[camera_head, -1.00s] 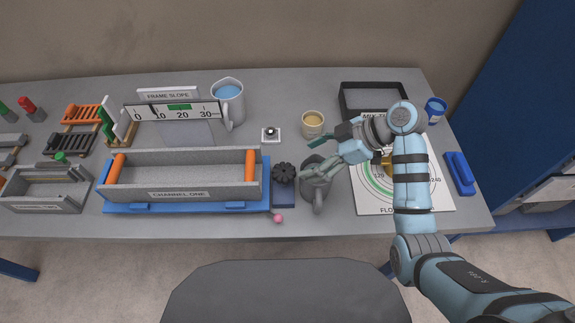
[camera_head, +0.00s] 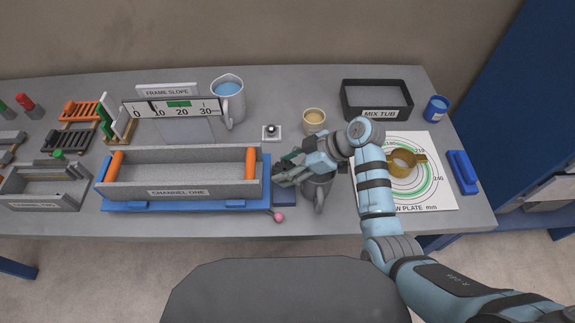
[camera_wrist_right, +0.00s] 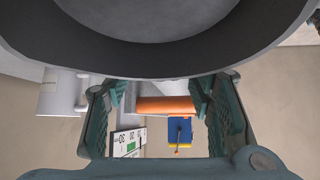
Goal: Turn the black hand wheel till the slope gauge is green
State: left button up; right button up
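The black hand wheel (camera_head: 279,167) is by the right end of the blue frame (camera_head: 130,206) in the head view, mostly hidden behind my right gripper. I cannot make it out in the right wrist view. My right gripper (camera_head: 281,178) is at the wheel, with its fingers spread and nothing seen held between them (camera_wrist_right: 168,118). Whether it touches the wheel I cannot tell. The slope gauge (camera_head: 160,108) is a white scale from 0 to 30 with a green band near 20. Its pointer is too small to read. My left gripper is not in view.
A grey jug (camera_head: 319,193) stands close under my right gripper. The grey channel (camera_head: 180,188) with orange rollers lies on the frame. A beige cup (camera_head: 314,122), a white pitcher (camera_head: 229,100) and a mix tub (camera_head: 377,100) stand behind. A brass ring (camera_head: 403,165) is on the flow plate.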

jog(key=m+t+p, duration=0.1)
jog(key=p, duration=0.1)
jog(key=m+p, duration=0.1)
jog(key=p, duration=0.1)
jog(key=shift+s+r+t+h, duration=0.2)
jog(key=shift+r+t+h, duration=0.1)
jog(key=shift+t, duration=0.1)
jog(key=shift+w+a+f+m+p, duration=0.1)
jog(key=shift+f+m+p, duration=0.05)
jog(key=shift+m+p, duration=0.35)
jog(key=shift+w+f, duration=0.1)
jog(key=shift+f, duration=0.1)
jog(key=o, duration=1.2)
jog(key=shift+c, duration=0.2)
jog(key=shift+d+r, duration=0.15)
jog(key=shift+d, duration=0.05)
jog(key=v, duration=1.1)
jog(key=shift+s+d+r, duration=0.15)
jog(key=shift+s+r, duration=0.1)
jog(key=shift+s, duration=0.2)
